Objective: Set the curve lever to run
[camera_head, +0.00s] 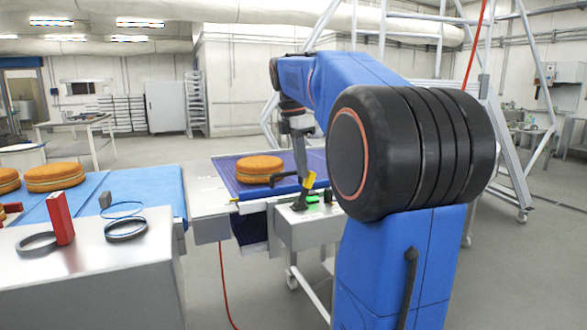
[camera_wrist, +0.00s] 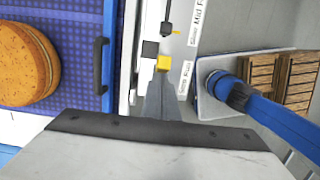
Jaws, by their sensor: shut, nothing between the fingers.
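A black lever with a yellow tip (camera_head: 309,179) stands on a small metal control box (camera_head: 312,229) beside the blue belt. A green patch shows on the box beside the lever. A second label (camera_wrist: 196,22), partly cut off, seems to begin "Mid". My gripper (camera_wrist: 164,84) is shut and empty. In the head view my gripper (camera_head: 301,168) points down right at the lever; whether it touches is unclear.
A layered round cake (camera_head: 260,168) sits on the blue belt (camera_head: 228,182) left of the lever. A black handle (camera_wrist: 99,66) stands between belt and box. A metal table (camera_head: 95,271) with rings and a red block is at left. Wooden crates (camera_wrist: 297,78) lie right.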

